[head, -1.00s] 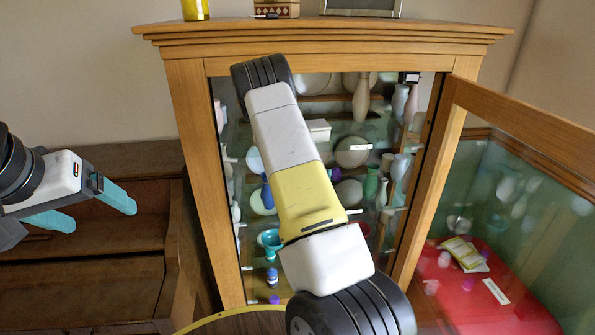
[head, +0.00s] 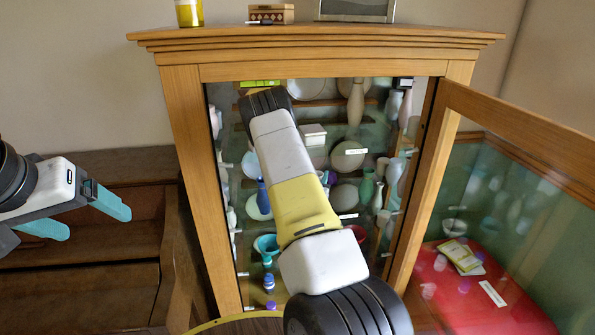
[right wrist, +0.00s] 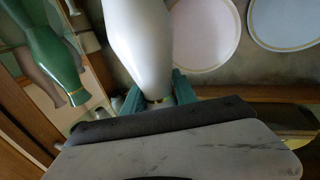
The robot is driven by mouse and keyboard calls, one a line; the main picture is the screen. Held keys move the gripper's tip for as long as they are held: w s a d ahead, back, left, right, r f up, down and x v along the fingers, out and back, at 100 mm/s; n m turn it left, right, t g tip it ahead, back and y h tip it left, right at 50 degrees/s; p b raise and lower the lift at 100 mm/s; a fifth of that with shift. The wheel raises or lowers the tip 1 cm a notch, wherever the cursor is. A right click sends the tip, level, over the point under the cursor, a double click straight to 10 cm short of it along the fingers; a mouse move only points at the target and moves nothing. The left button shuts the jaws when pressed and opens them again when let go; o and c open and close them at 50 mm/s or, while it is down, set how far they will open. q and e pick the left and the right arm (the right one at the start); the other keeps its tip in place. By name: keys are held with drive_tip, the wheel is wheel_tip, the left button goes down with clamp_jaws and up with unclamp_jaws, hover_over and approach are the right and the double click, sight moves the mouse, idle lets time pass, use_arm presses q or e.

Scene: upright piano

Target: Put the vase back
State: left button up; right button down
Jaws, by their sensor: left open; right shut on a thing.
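A pale white vase (right wrist: 145,40) fills the top middle of the right wrist view, its narrow end between the teal fingers of my right gripper (right wrist: 160,95). The gripper is shut on it. In the head view my right arm reaches through the open front of the wooden display cabinet (head: 184,180), and it hides the right gripper and the held vase. My left gripper (head: 93,222) is open and empty, left of the cabinet, in front of dark wooden furniture.
The cabinet's glass door (head: 520,140) stands open to the right. Shelves hold several vases and dishes, including a white vase (head: 356,102) and a teal bowl (head: 266,244). A green vase (right wrist: 50,60) and pale plates (right wrist: 205,30) are close to the held vase.

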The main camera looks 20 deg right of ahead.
drive_tip(key=shift+f, duration=0.1)
drive_tip(key=c, duration=1)
unclamp_jaws()
drive_tip(key=v, duration=1.2)
